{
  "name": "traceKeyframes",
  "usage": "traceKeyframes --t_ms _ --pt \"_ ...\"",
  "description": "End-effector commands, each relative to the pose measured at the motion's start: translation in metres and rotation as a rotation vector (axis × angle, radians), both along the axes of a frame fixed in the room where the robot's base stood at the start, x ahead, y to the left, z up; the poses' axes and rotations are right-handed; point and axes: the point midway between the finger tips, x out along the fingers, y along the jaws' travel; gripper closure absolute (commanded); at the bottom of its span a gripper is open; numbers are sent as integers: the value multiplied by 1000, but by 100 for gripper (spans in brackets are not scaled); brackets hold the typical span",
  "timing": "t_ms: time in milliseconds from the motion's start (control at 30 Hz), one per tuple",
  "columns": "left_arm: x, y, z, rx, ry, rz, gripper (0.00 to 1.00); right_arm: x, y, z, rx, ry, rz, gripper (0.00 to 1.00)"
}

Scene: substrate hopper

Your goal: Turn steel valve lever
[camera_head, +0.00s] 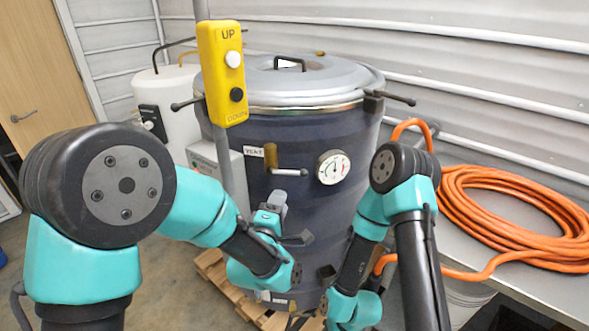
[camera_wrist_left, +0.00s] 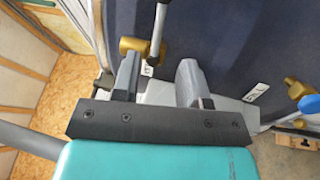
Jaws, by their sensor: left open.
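The steel valve lever (camera_head: 290,172) sticks out to the right from a brass valve body (camera_head: 271,158) on the front of the dark blue tank, under a white label. My left gripper (camera_head: 287,217) is below the lever in the head view, apart from it. In the left wrist view my left gripper (camera_wrist_left: 158,80) is open, its two grey fingers spread with nothing held. There the brass valve body (camera_wrist_left: 133,45) and the lever (camera_wrist_left: 160,32) lie beyond the fingertips. My right wrist is low in front of the tank; its fingers cannot be made out clearly.
A yellow button box (camera_head: 222,75) hangs on a pole in front of the tank (camera_head: 330,235). A round gauge (camera_head: 333,167) sits right of the lever. A coiled orange hose (camera_head: 515,218) lies on the right bench. A blue-handled valve (camera_wrist_left: 308,104) shows in the left wrist view.

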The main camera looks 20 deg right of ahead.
Motion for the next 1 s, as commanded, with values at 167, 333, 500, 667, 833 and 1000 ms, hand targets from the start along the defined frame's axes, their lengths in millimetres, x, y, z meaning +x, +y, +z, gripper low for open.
traceKeyframes --t_ms 167,333,500,667,833,1000 --pt "26 -17 6 -1 -2 2 60 0 0 0 0 0 0 57" --pt "50 -32 11 -1 -1 1 60 0 0 0 0 0 0 57" --pt "73 -47 16 0 0 1 60 0 0 0 0 0 0 57" --pt "93 -60 21 -1 -1 1 60 0 0 0 0 0 0 57" --pt "107 -69 25 0 0 0 60 0 0 0 0 0 0 57" --pt "111 -72 26 1 1 0 60 0 0 0 0 0 0 57"
